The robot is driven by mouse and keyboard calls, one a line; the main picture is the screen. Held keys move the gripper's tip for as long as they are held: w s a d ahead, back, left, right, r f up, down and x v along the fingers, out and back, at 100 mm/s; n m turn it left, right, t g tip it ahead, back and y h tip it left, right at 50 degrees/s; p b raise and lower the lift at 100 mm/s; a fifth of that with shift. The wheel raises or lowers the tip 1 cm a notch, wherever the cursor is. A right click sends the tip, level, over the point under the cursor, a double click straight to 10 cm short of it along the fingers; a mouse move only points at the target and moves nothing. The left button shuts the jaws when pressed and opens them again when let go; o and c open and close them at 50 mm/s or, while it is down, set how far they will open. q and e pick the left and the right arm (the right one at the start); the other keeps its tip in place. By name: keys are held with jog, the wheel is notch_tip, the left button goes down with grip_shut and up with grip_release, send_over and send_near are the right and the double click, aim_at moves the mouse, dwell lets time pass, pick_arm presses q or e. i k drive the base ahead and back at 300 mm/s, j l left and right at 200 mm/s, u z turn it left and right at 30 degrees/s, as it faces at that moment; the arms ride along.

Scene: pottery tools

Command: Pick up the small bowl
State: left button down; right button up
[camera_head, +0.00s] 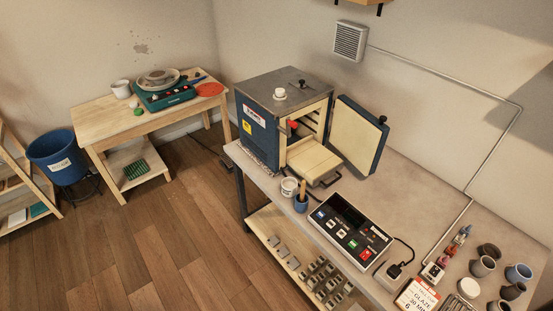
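Neither of my grippers shows in the head view. I cannot tell for sure which thing is the small bowl. A small round white dish (468,288) sits on the grey table at the lower right, among several dark cups. A wide, shallow bowl-like piece (158,79) sits on the green pottery wheel (166,97) on the wooden table at the left. A small light pot (289,187) stands in front of the kiln. All of these stand free, with no gripper near them.
The blue kiln (261,129) stands open, its door (358,135) swung right and a tray pulled out. A control box (347,227) and a glaze sign (417,297) take up the table front. The grey table (420,196) is clear behind them. Wooden floor (165,235) lies open at left.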

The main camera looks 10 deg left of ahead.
aim_at(490, 250)
jog(key=z, duration=1.6)
